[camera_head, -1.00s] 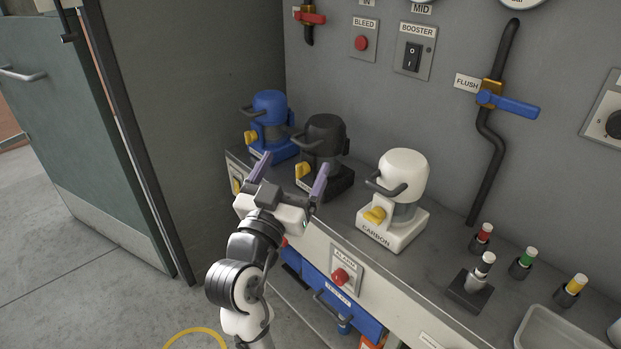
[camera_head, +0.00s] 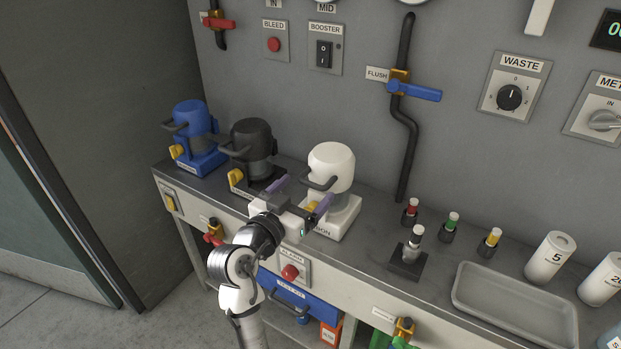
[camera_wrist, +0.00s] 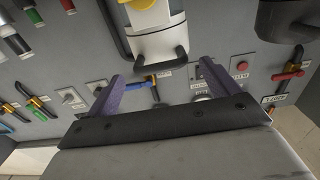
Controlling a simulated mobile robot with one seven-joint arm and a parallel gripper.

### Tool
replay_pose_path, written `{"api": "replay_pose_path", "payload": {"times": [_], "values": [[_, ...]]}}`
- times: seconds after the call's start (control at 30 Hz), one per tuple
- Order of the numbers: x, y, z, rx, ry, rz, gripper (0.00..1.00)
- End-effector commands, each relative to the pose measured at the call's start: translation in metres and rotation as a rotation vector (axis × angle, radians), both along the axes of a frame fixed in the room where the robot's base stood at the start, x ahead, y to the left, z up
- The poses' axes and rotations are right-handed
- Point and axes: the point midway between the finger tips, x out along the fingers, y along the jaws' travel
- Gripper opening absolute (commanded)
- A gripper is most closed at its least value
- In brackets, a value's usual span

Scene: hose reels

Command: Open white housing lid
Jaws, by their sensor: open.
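The white housing (camera_head: 331,162) stands upright on the bench, with a domed white lid, a dark front handle and a base marked CARBON. Its lid looks closed. My gripper (camera_head: 296,196) is open and empty in front of it, and its fingers hide part of the base and the yellow latch. In the wrist view the white housing (camera_wrist: 155,38) shows upside down at the top, with its dark handle (camera_wrist: 160,62) just beyond and between the open purple fingers (camera_wrist: 130,92). I cannot tell whether a finger touches it.
A black housing (camera_head: 251,140) and a blue housing (camera_head: 192,120) stand to the left. A small stand with a white-capped vial (camera_head: 415,240) and a grey tray (camera_head: 515,305) lie to the right. The wall behind carries a pipe with a blue lever (camera_head: 415,92).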

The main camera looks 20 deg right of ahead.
Motion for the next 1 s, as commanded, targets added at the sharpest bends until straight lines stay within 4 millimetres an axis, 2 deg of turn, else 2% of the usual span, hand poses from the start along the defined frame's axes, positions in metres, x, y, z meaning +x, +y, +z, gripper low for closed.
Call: {"api": "replay_pose_path", "payload": {"times": [0.03, 0.2, 0.6, 1.0], "values": [[0.004, -0.008, 0.002, 0.001, 0.001, -0.004, 0.88], [0.017, -0.023, 0.001, 0.001, 0.001, -0.001, 0.88], [0.022, -0.028, 0.0, 0.0, 0.0, 0.001, 0.88], [0.021, -0.027, 0.0, 0.0, 0.0, 0.001, 0.35]]}}
